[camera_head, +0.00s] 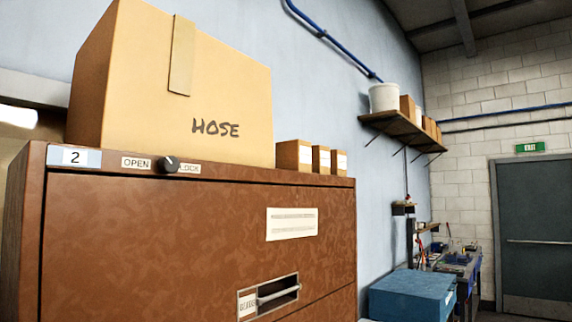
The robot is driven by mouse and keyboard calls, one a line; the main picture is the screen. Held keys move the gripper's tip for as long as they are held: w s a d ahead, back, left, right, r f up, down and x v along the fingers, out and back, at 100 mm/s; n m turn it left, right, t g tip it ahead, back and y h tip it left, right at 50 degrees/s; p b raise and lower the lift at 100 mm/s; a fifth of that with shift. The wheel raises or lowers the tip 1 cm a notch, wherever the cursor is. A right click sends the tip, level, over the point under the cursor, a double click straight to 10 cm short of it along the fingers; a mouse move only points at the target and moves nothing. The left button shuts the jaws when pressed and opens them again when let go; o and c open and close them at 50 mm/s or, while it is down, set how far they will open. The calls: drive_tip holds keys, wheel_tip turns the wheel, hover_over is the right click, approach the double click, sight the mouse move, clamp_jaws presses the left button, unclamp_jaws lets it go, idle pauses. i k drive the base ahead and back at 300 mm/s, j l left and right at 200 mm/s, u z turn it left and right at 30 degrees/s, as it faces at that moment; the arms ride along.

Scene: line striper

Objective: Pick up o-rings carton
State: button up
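Three small brown cartons stand in a row on top of the brown cabinet (140,225), near its right end. They are the left small carton (289,155), the middle one (318,159) and the right one (337,162). Each has a pale label too small to read, so I cannot tell whether one is the o-rings carton. My gripper is not in view.
A large carton marked HOSE (150,100) stands left of the small cartons. A wall shelf (400,128) holds a white bucket (383,97) and more cartons (408,108). A blue box (410,293) stands right of the cabinet. A workbench (458,268) and grey door (535,225) are farther back.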

sight(321, 155)
drive_tip(key=i+l+u, duration=0.3)
drive_tip(key=l, duration=0.3)
drive_tip(key=i+l+u, duration=0.15)
drive_tip(key=i+l, duration=0.15)
drive_tip(key=i+l+u, duration=0.15)
drive_tip(key=l, duration=0.2)
